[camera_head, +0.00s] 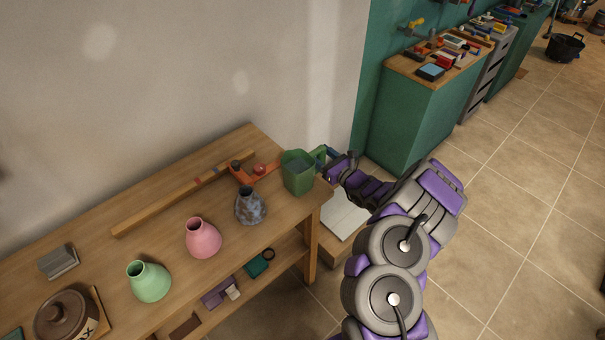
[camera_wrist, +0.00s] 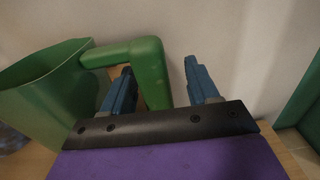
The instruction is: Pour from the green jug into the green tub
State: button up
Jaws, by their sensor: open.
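The green jug (camera_head: 297,174) stands upright at the right end of the wooden table, with its handle on the right side. In the wrist view the jug (camera_wrist: 42,95) is at the left, and its thick handle (camera_wrist: 152,85) comes down between my two blue fingers. My gripper (camera_head: 326,157) is at the handle; in the wrist view my gripper (camera_wrist: 158,68) is open, with a gap between the right finger and the handle. Whether the left finger touches the handle is unclear. I cannot make out a green tub in either view.
A speckled vase (camera_head: 250,207), a pink vase (camera_head: 203,239) and a light green vase (camera_head: 149,283) stand along the table (camera_head: 110,257). An orange tool (camera_head: 257,173) lies close left of the jug. A brown lidded pot (camera_head: 65,317) is at the near left. The wall rises behind.

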jog(key=shift+w+a, duration=0.45)
jog(key=shift+a, duration=0.25)
jog(key=shift+d, duration=0.3)
jog(key=c, duration=0.7)
jog(key=shift+a, duration=0.15)
grip_shut()
